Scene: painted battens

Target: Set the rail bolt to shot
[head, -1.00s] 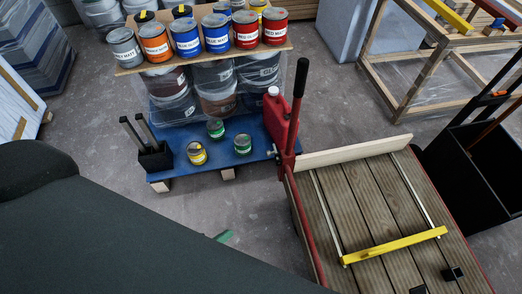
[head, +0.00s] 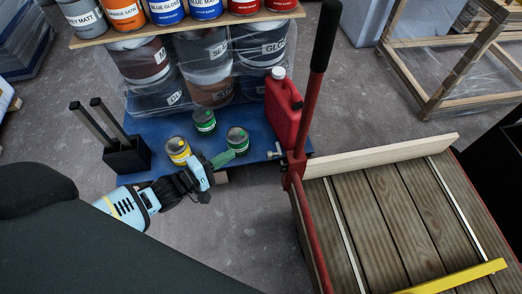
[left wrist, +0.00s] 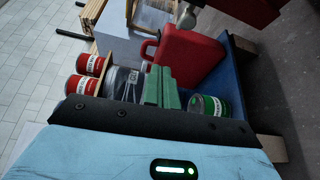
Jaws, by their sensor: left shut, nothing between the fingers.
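A small metal piece (head: 276,152), which looks like the rail bolt, sticks out to the left from the foot of the red post (head: 296,165) at the deck's corner. It is too small to tell its position. My left gripper (head: 224,158) is left of it, apart from it, with its green fingers together and empty. The green fingers also show in the left wrist view (left wrist: 161,88), pointing towards the pallet with the red can. The bolt cannot be made out there. My right gripper is not in view.
A red jerrycan (head: 283,108) stands on the blue pallet (head: 255,143) just behind the bolt. Small tins, including a yellow one (head: 178,150) and a green one (head: 238,139), stand close to my left gripper. A yellow bar (head: 455,281) crosses the planked deck (head: 385,215).

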